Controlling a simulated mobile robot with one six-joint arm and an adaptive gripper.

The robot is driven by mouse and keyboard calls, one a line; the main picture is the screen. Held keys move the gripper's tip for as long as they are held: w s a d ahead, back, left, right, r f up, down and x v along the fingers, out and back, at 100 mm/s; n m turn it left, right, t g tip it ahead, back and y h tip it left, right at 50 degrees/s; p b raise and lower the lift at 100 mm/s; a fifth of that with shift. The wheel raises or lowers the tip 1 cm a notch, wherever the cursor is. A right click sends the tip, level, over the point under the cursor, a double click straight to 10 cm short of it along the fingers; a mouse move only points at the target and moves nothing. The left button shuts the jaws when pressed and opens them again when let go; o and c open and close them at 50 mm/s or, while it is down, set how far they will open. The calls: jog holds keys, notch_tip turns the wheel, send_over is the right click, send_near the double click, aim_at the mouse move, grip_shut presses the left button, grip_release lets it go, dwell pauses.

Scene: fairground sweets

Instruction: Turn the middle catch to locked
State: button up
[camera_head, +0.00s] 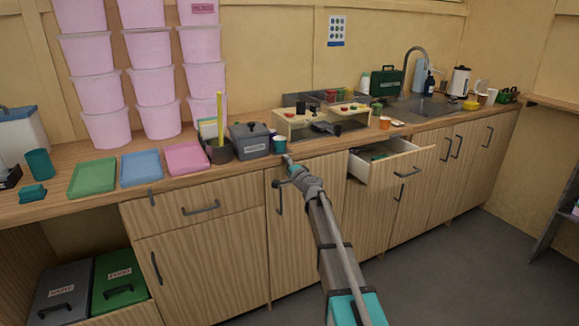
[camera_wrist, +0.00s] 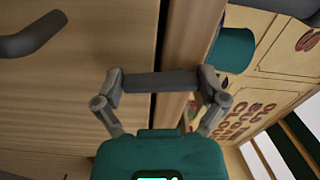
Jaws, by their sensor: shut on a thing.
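The middle catch (camera_wrist: 160,83) is a dark grey bar, seen in the wrist view. My gripper (camera_wrist: 162,82) is shut on its two ends. The bar lies straight across the gap between the wooden door front (camera_wrist: 80,110) and the counter edge (camera_wrist: 180,50). In the head view my gripper (camera_head: 286,167) is at the top of the middle cupboard door (camera_head: 310,220), just under the counter edge, and hides most of the catch. Another grey catch (camera_head: 151,198) stands upright at the top of the drawer to the left.
A teal cup (camera_head: 280,145) stands on the counter close above my gripper, beside a grey lidded box (camera_head: 250,140). A drawer (camera_head: 390,162) to the right is pulled open. A dark door handle (camera_head: 279,197) is just below my gripper. The floor (camera_head: 450,265) at right is clear.

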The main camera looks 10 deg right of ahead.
jog(key=shift+a+m, duration=0.15)
jog(key=shift+m, duration=0.85)
jog(key=o, duration=0.8)
jog(key=shift+s, duration=0.15)
jog(key=v, duration=1.1)
jog(key=shift+s, duration=0.35)
